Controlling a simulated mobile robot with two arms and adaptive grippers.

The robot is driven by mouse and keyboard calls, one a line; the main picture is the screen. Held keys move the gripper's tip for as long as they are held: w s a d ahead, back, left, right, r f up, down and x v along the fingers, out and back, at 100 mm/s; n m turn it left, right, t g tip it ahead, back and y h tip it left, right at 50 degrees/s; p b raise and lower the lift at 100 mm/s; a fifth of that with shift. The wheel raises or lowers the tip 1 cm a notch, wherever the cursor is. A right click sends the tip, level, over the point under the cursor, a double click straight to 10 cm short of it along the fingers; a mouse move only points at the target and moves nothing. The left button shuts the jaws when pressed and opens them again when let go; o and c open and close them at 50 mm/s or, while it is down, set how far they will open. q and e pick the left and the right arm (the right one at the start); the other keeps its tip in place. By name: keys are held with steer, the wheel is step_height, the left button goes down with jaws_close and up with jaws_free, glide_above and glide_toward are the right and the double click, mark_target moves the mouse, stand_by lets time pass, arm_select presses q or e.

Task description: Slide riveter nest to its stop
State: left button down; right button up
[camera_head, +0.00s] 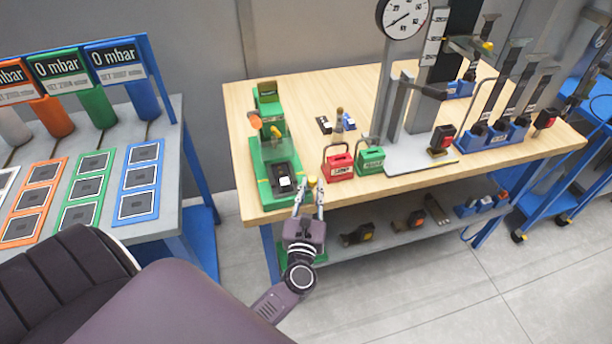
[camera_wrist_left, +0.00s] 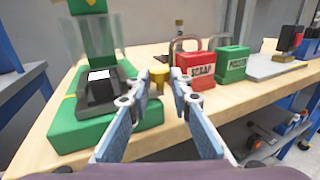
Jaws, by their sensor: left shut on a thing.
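The green riveter (camera_head: 268,150) stands at the left end of the wooden bench. Its nest, a black block with a white label (camera_head: 284,182), lies on the green base; the nest also shows in the left wrist view (camera_wrist_left: 104,92). A yellow knob (camera_head: 312,181) sits just right of the base and shows between my fingertips in the wrist view (camera_wrist_left: 158,74). My left gripper (camera_head: 310,188) is shut on this knob at the bench's front edge. I cannot make out how the knob joins the nest. My right gripper is not in view.
A red box marked SCRAP (camera_head: 338,167) and a green box (camera_head: 370,161) stand right of the knob. A grey gauge stand (camera_head: 420,155) is farther right. A lower shelf (camera_head: 390,224) holds several tools. A grey table (camera_head: 168,185) with coloured cards stands left.

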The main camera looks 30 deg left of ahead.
arm_select(q)
steer(key=shift+s+d, duration=0.35)
steer(key=shift+d, duration=0.1)
steer(key=shift+f, duration=0.15)
steer(key=c, duration=2)
jaws_free()
steer(key=shift+s+d+r, duration=0.1)
steer(key=shift+r, duration=0.1)
steer(key=shift+s+f, duration=0.1)
steer(key=shift+s, duration=0.05)
steer(key=shift+s+d, duration=0.15)
steer(key=shift+s, duration=0.2)
steer(key=v, duration=1.1)
steer(key=shift+d, duration=0.1)
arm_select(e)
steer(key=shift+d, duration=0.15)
